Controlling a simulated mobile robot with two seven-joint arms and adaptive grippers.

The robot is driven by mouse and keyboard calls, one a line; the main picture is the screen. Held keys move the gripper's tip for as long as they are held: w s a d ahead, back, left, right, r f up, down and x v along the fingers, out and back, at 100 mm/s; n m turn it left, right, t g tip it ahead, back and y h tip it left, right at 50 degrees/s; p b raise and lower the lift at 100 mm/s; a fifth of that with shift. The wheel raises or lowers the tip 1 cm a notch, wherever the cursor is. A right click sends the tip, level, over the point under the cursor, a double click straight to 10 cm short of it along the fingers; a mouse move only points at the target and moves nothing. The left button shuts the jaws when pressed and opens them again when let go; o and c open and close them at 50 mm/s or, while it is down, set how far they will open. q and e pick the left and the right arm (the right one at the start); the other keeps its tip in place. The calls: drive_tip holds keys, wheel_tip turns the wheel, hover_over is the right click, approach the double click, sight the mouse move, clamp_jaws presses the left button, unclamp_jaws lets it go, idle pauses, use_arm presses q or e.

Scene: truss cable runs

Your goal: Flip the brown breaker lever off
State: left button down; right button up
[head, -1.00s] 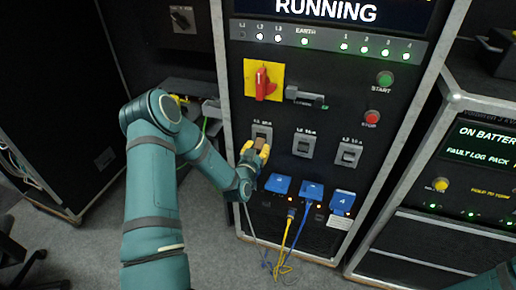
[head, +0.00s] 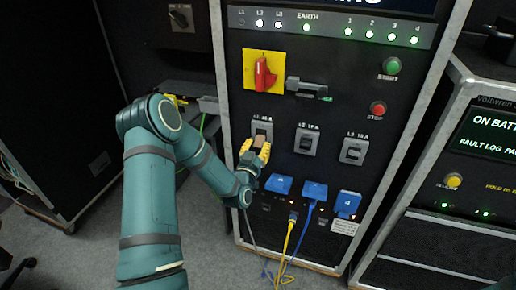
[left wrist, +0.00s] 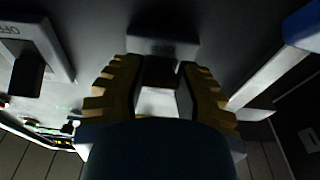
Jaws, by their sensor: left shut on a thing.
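The brown breaker lever (head: 259,142) is at the leftmost breaker (head: 262,127), labelled L1, on the black panel. My left gripper (head: 257,150) has yellow fingers and is shut on the lever. In the left wrist view the ridged yellow fingers (left wrist: 160,85) sit on either side of the brown lever (left wrist: 161,70). The fingers hide part of the lever, so its exact angle is unclear. The L1 lamp (head: 241,23) looks dark, while the L2 and L3 lamps are lit. My right gripper is not in view.
Two grey breakers, L2 (head: 307,142) and L3 (head: 354,150), stand to the right. Above are a red rotary switch (head: 264,73) on yellow and a dark latch handle (head: 306,87). Blue connectors (head: 314,190) and a yellow cable (head: 288,236) sit below.

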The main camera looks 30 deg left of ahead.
use_arm(q)
drive_tip(key=c, duration=0.6)
unclamp_jaws()
drive_tip(key=shift+w, duration=0.1)
drive_tip(key=v, duration=1.2)
